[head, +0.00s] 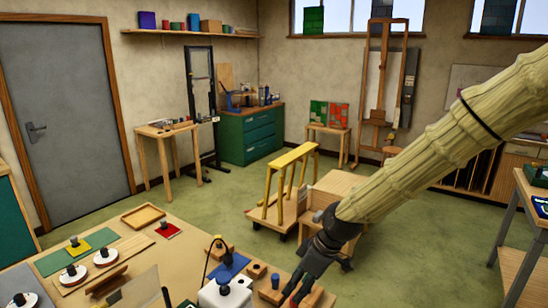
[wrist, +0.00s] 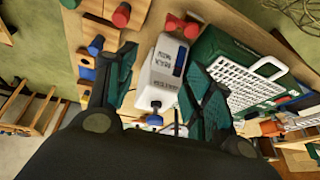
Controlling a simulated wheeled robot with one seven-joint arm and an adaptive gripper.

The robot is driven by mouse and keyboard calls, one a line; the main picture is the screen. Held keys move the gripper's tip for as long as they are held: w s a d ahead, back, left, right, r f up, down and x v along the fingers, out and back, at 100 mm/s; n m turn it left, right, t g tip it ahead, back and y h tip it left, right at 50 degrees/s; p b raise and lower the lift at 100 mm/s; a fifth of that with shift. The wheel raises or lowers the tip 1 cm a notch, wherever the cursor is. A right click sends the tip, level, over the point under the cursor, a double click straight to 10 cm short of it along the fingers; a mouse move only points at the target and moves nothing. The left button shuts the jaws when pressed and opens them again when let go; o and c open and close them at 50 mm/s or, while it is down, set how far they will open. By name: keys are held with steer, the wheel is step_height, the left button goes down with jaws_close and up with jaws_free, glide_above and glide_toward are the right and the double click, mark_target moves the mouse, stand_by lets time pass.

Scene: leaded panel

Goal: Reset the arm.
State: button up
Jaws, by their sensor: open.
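My arm, in a pale yellow ribbed sleeve, slants down from the right edge to the bottom middle of the head view. My gripper (head: 291,292) points down over the right end of the workbench (head: 185,240). In the wrist view my gripper (wrist: 157,60) has its two dark green fingers spread apart, with nothing between the tips. A white machine with printed labels (wrist: 164,70) shows beyond and between the fingers. In the head view this white machine (head: 228,293) stands just left of my gripper. I cannot tell the exact gap between them.
Wooden blocks with coloured pegs stand close by. A white grid (wrist: 250,82) lies right of the fingers in the wrist view. A yellow-railed cart (head: 283,190) and a wooden box (head: 335,190) stand behind my gripper. Green floor (head: 215,195) is open toward the door.

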steer(key=s+d+f+m+b, duration=0.15)
steer(key=s+f, duration=0.25)
steer(key=f, duration=0.6)
steer(key=s+d+f+m+b, duration=0.1)
steer(key=s+f+m+b, duration=0.3)
steer(key=f, duration=0.6)
steer(key=s+d+f+m+h+b, duration=0.1)
steer(key=s+d+f, duration=0.3)
steer(key=s+f, duration=0.4)
steer(key=s+d+f+m+h+b, duration=0.1)
steer(key=s+d+f+m, duration=0.3)
steer(key=s+f, duration=0.5)
steer(key=s+d+f+m+g+h+b, duration=0.1)
steer(key=s+d+f+m+h, duration=0.1)
steer(key=s+d+f, duration=0.4)
steer(key=s+f+m, duration=0.1)
steer(key=s+f, duration=0.1)
steer(key=s, duration=0.2)
steer(key=shift+s+f+b, duration=0.2)
steer(key=shift+s+b, duration=0.15)
steer(key=shift+s, duration=0.05)
